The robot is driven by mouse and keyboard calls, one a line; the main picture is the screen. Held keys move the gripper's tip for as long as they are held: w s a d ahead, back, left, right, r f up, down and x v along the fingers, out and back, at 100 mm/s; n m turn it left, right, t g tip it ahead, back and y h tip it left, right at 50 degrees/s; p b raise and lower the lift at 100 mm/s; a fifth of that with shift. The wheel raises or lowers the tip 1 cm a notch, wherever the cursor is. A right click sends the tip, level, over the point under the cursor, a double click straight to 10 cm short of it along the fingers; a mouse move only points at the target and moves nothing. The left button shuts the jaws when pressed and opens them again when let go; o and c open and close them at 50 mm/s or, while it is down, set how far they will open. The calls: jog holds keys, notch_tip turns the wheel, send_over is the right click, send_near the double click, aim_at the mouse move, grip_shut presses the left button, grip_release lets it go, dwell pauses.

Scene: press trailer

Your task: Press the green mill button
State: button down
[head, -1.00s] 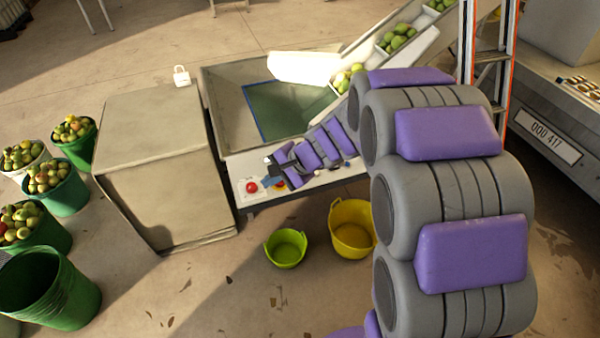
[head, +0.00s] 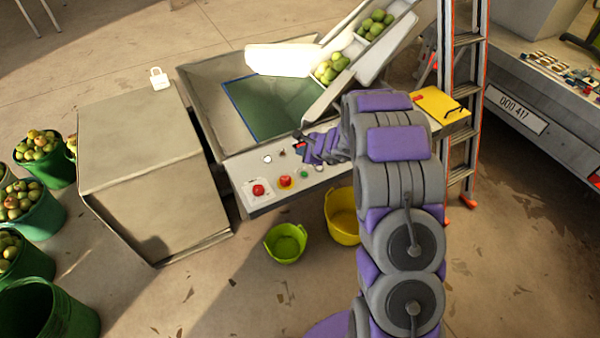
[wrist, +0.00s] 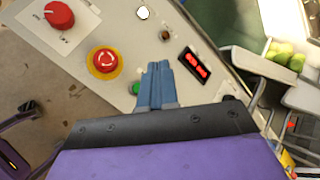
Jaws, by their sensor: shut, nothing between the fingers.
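The green button (head: 304,173) sits on the white control panel (head: 268,177), right of the red emergency stop on its yellow ring. In the wrist view the green button (wrist: 135,88) shows only in part, just left of my blue fingertips, its right side hidden by them. My gripper (wrist: 158,70) is shut and empty, in front of the panel; the gap to it cannot be told.
A red knob (head: 258,190) and the emergency stop (head: 285,182) are on the panel's left part. A red-lit display (wrist: 196,66) lies right of my fingers. The hopper (head: 215,105) stands behind, the ladder (head: 466,90) at right. Green (head: 285,243) and yellow (head: 341,215) tubs stand below.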

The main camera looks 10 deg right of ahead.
jog(key=shift+d, duration=1.3)
jog(key=b, duration=0.5)
send_over(305, 175)
jog(key=f, duration=0.5)
jog(key=d+f, duration=0.1)
jog(key=f, duration=0.1)
jog(key=shift+f, duration=0.3)
jog(key=shift+a+f+b, duration=0.1)
jog(key=shift+f+b, duration=0.3)
jog(key=shift+a+f, duration=0.2)
jog(key=shift+a+f+b, duration=0.1)
jog(key=shift+a+b, duration=0.3)
jog(key=shift+d, duration=0.55)
jog(key=shift+a, duration=0.1)
jog(key=shift+s+a, duration=0.1)
jog(key=shift+a, duration=0.2)
